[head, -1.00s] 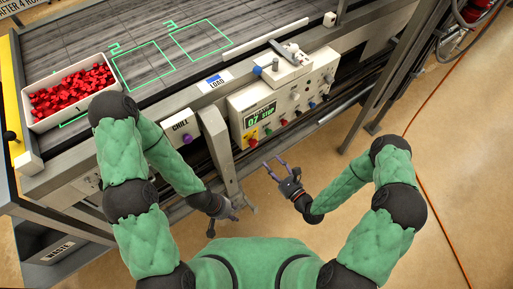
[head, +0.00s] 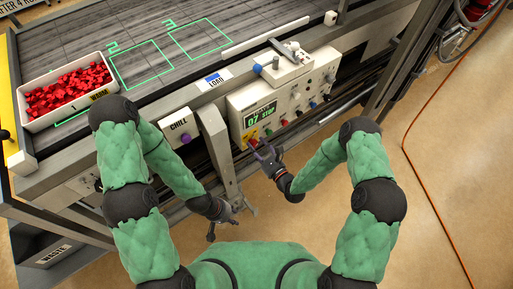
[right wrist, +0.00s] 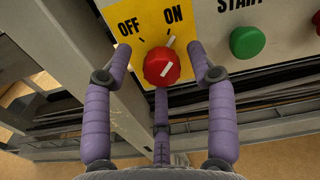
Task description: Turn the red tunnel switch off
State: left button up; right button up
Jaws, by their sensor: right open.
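The red rotary switch (right wrist: 162,68) sits on a yellow plate (right wrist: 140,22) marked OFF at left and ON at right. Its white pointer line slants up and right, toward ON. In the head view the switch is largely hidden by my right gripper (head: 256,147), at the lower left of the control panel (head: 318,84). In the right wrist view my right gripper (right wrist: 162,60) is open, with purple fingers left and right of the switch and a third below it. I see no clear contact. My left gripper (head: 226,214) hangs low, away from the panel; its fingers are unclear.
A green START button (right wrist: 247,42) lies just right of the switch. A purple CHILL knob (head: 187,138) is left of the panel. A white bin (head: 68,95) of red pieces stands on the conveyor (head: 210,65). A grey metal post (head: 213,140) stands left of my right gripper.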

jog(key=shift+w, duration=0.1)
jog(key=c, duration=1.1)
jog(key=shift+r+n, duration=0.1)
jog(key=shift+n, duration=0.2)
jog(key=n, duration=0.4)
jog(key=shift+a, duration=0.1)
jog(key=n+b, duration=0.1)
jog(key=n, duration=0.4)
jog(key=shift+c, duration=0.2)
jog(key=n+b, duration=0.1)
jog(key=n, duration=0.3)
jog(key=shift+a+n, duration=0.1)
jog(key=shift+n, duration=0.2)
jog(key=shift+a+f+n+b, duration=0.1)
jog(key=shift+f+n+b, duration=0.1)
jog(key=shift+n, duration=0.75)
jog(key=shift+f+n+b, duration=0.1)
jog(key=shift+n+b, duration=0.05)
jog(key=shift+n, duration=0.8)
jog(key=shift+s, duration=0.2)
